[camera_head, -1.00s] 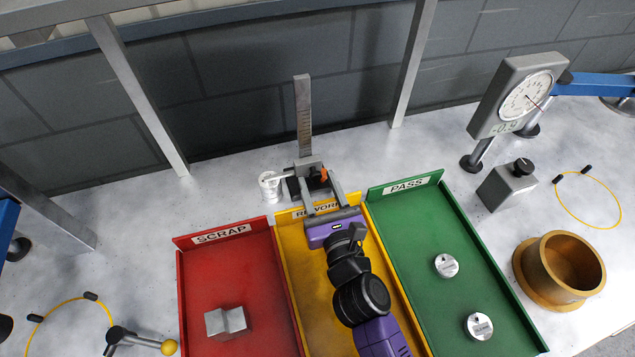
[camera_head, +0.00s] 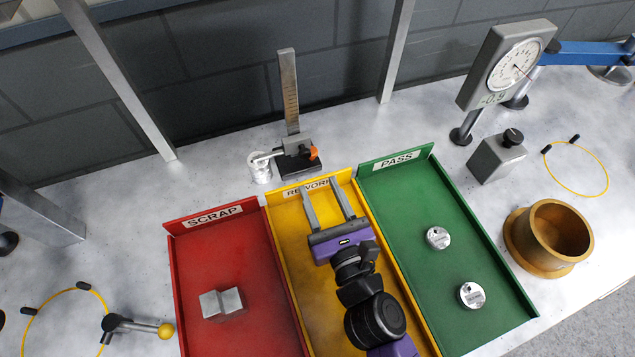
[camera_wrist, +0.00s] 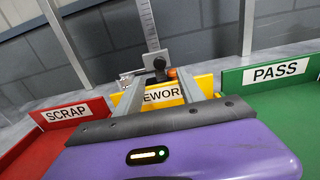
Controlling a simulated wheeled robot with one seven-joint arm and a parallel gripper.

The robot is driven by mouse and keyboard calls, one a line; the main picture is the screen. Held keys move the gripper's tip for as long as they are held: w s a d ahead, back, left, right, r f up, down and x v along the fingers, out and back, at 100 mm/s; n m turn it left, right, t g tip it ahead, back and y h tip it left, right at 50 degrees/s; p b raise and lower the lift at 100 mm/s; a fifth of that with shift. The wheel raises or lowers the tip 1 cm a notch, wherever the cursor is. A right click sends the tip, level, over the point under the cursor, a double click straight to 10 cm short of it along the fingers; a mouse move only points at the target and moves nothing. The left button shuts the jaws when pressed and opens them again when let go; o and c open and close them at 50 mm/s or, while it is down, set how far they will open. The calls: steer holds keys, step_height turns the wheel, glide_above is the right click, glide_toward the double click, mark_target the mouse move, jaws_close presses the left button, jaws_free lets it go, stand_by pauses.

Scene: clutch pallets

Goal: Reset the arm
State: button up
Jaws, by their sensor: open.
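My gripper (camera_head: 329,207) is over the yellow REWORK tray (camera_head: 284,228) in the head view, its two fingers apart and nothing between them. Its fingertips are near the tray's labelled back wall. The wrist view also shows my gripper (camera_wrist: 168,92) with the fingers spread in front of the REWORK label, partly covering it. Behind the tray stands a height gauge (camera_head: 290,95) with an upright scale. A small silver cylinder (camera_head: 260,168) is beside its base, at the left.
The red SCRAP tray (camera_head: 185,285) at left holds a metal block (camera_head: 221,303). The green PASS tray (camera_head: 398,192) at right holds two silver discs (camera_head: 438,238) (camera_head: 472,295). A dial gauge (camera_head: 513,65) and bronze bushing (camera_head: 549,238) stand further right. Posts rise behind.

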stand_by(0.6)
steer(key=shift+r+n, duration=0.2)
steer(key=shift+n, duration=0.6)
steer(key=s+d+r+n+g+h, duration=0.1)
steer(key=s+d+n, duration=0.4)
steer(key=s+n, duration=0.5)
steer(key=s+d+r+n+h, duration=0.1)
steer(key=s+d+n+h, duration=0.1)
steer(key=s+d+n, duration=0.4)
steer(key=s+d+r+n+g+h, duration=0.1)
steer(key=s+d+n, duration=0.5)
steer(key=s+n, duration=0.8)
steer(key=shift+s+r+n+g+h+b, duration=0.15)
steer(key=shift+r+n+g+h+b, duration=0.15)
steer(key=shift+n+h+b, duration=0.25)
steer(key=shift+c, duration=0.3)
